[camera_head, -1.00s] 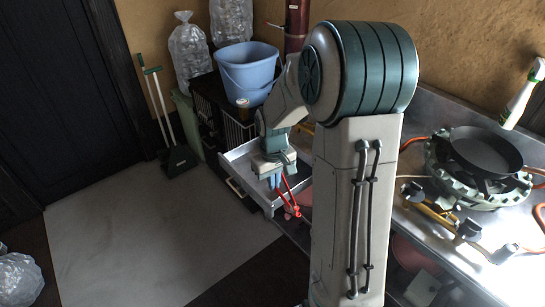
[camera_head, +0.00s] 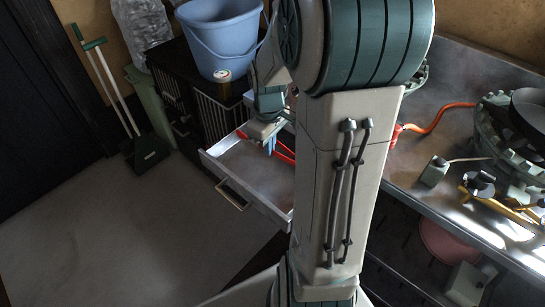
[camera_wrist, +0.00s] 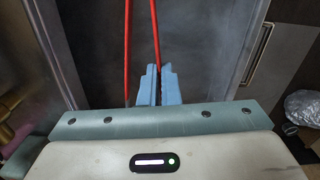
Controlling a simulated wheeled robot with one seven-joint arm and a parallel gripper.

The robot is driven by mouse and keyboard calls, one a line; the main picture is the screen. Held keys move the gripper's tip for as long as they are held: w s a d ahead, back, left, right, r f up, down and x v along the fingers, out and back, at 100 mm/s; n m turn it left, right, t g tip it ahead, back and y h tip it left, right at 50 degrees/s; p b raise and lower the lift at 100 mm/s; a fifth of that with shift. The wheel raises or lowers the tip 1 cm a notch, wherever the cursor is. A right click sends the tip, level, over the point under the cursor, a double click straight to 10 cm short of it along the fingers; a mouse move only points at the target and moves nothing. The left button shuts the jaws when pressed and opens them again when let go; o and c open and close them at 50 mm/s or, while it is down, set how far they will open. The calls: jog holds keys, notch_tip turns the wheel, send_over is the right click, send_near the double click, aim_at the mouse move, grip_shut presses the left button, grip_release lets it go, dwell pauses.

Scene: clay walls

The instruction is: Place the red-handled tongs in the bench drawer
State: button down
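The red-handled tongs (camera_head: 284,150) show as thin red bars at my gripper, inside the outline of the open bench drawer (camera_head: 262,176). In the wrist view, two long red bars of the tongs (camera_wrist: 127,45) run away from me over the grey drawer floor (camera_wrist: 200,50). My gripper (camera_head: 270,148) is low over the drawer. Its blue fingers (camera_wrist: 158,78) are close together, shut on the right-hand bar; the left bar lies outside them. I cannot tell whether the tongs touch the drawer floor. My arm hides part of the drawer's right side.
A blue bucket (camera_head: 222,42) stands on the dark cabinet (camera_head: 180,75) behind the drawer. The metal bench (camera_head: 440,190) at right holds a burner with a black pan (camera_head: 530,110) and a red hose (camera_head: 440,120). A dustpan (camera_head: 150,150) stands by the wall. The floor at left is clear.

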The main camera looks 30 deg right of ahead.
aim_at(270, 170)
jog(key=shift+f+b, duration=0.8)
jog(key=shift+f, duration=2.55)
jog(key=shift+f, duration=0.2)
jog(key=c, duration=1.6)
grip_release()
jog(key=shift+c, duration=0.2)
jog(key=shift+r, duration=0.1)
notch_tip(270, 170, up, 12)
jog(key=p, duration=0.3)
jog(key=shift+r, duration=0.1)
jog(key=s+a+r+m+t, duration=0.1)
jog(key=s+a+r+m, duration=0.2)
jog(key=s+a, duration=0.6)
jog(key=s+m, duration=0.2)
jog(key=shift+s+a+r+m+t, duration=0.15)
jog(key=shift+s+a+m+t, duration=0.15)
jog(key=shift+s+a+t, duration=0.1)
